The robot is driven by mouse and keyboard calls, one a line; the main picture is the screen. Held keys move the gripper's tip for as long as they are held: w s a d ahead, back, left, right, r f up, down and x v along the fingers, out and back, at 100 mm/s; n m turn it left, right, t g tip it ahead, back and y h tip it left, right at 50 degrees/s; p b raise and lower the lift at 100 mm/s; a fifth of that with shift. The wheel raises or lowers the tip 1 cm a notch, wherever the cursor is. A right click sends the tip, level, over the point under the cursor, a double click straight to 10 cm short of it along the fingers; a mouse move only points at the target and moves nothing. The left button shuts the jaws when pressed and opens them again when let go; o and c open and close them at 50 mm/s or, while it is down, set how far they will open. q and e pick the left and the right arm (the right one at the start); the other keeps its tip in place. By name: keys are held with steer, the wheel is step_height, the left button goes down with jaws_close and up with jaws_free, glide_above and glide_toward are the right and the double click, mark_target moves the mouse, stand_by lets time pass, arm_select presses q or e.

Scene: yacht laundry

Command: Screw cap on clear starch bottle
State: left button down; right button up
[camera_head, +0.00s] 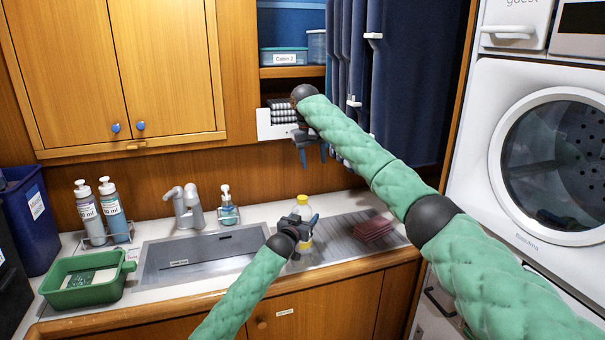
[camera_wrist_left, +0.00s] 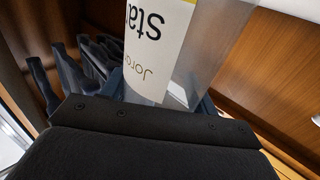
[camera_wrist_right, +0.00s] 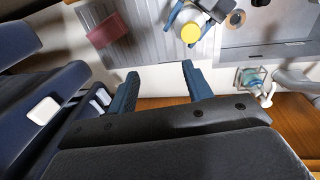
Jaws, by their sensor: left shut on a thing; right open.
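The clear starch bottle (camera_head: 305,238) stands upright by the drainboard, with a white label that shows large in the left wrist view (camera_wrist_left: 200,60). Its yellow cap (camera_head: 302,200) sits at the top; the right wrist view shows the cap (camera_wrist_right: 190,33) from above. I cannot tell how tightly it is seated. My left gripper (camera_head: 301,227) is shut around the bottle's body. My right gripper (camera_head: 313,155) is open and empty, well above the bottle; its two blue fingers (camera_wrist_right: 160,70) are apart in the right wrist view.
A sink (camera_head: 200,255) lies left of the bottle. A small soap dispenser (camera_head: 228,208) stands behind the sink.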

mark_target(302, 197)
steer(key=a+f+n, duration=0.1)
steer(key=n, duration=0.1)
steer(key=s+f+n, duration=0.1)
steer(key=f+n, duration=0.1)
steer(key=a+f+n+g+y, duration=0.1)
steer(key=n, duration=0.1)
steer(key=shift+s+a+f, duration=0.15)
steer(key=shift+s+a, duration=0.15)
steer(key=shift+a+n+y, duration=0.3)
steer(key=shift+a+n, duration=0.1)
steer(key=shift+n, duration=0.9)
steer(key=shift+s+f, duration=0.1)
steer(key=shift+f, duration=3.85)
